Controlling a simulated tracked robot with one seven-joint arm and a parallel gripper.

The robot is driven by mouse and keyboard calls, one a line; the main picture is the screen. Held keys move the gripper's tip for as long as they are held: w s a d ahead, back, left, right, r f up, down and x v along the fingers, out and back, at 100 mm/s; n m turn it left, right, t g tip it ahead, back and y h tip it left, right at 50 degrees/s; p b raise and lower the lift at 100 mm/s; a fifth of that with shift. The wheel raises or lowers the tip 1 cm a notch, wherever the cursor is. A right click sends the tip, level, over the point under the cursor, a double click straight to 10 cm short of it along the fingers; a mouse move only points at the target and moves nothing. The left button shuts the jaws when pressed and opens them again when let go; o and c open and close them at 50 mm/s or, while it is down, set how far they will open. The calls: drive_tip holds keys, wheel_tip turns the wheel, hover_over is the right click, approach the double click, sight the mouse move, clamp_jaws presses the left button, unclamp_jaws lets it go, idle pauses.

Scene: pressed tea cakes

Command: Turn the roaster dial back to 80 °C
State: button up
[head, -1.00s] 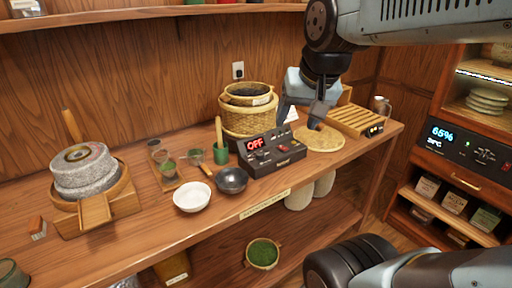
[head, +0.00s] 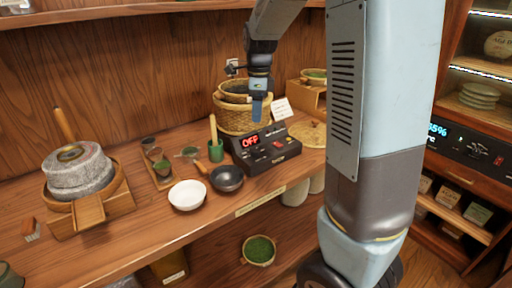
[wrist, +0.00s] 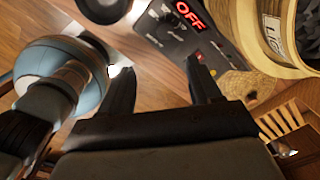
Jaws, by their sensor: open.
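The roaster appears to be the black control box (head: 268,160) on the counter, with a red display reading OFF and small knobs and a red switch on its sloped face. It also shows at the top of the wrist view (wrist: 172,32), where a pale round knob (wrist: 166,11) sits beside the display. The dial's markings are too small to read. My gripper (head: 257,118) is open and empty, pointing down above and behind the box in the head view. In the wrist view its fingers (wrist: 160,78) are apart, below the box's face, with no contact visible.
A wicker basket (head: 238,117) stands right behind the box. A black bowl (head: 227,179), white bowl (head: 187,195) and green cup (head: 216,152) are on its left. A woven mat (head: 308,134) lies to its right. My arm hides the counter's right end.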

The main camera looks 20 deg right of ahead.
sight(256, 149)
drive_tip(key=shift+m, duration=0.9)
drive_tip(key=f, duration=0.5)
drive_tip(key=w+f, duration=0.1)
drive_tip(key=f, duration=0.9)
drive_tip(key=shift+w+a+f, duration=0.1)
drive_tip(key=shift+w+f, duration=0.05)
drive_tip(key=shift+w, duration=0.2)
drive_tip(key=c, duration=1)
